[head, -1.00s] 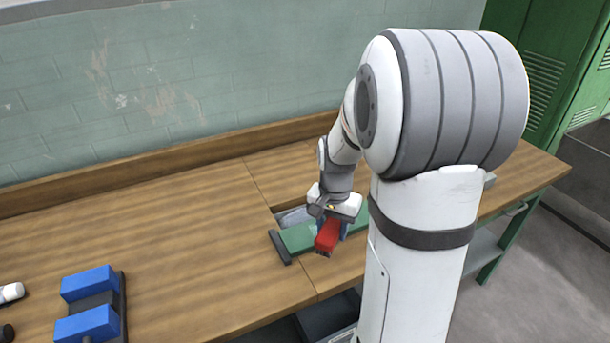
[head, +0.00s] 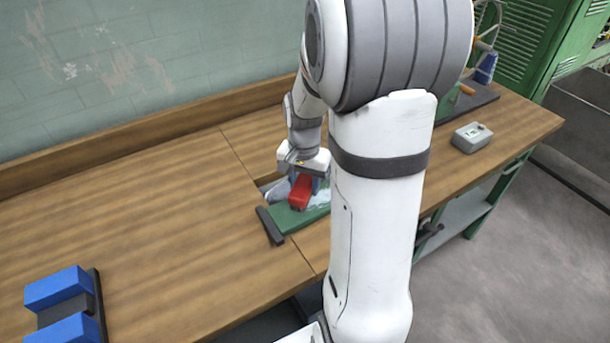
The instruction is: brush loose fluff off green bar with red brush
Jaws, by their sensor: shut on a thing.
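The red brush (head: 301,191) is held in my gripper (head: 304,170), which is shut on it. The brush is over the green bar (head: 284,219), near the bar's left part. I cannot tell whether its bristles touch the bar. The bar lies on the wooden bench with a dark block (head: 270,226) at its left end; its right part is hidden behind my arm. Pale grey fluff (head: 321,197) shows on the bar just right of the brush.
A blue and black cradle (head: 62,305) stands at the lower left of the bench (head: 150,215). The bench left of the bar is clear.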

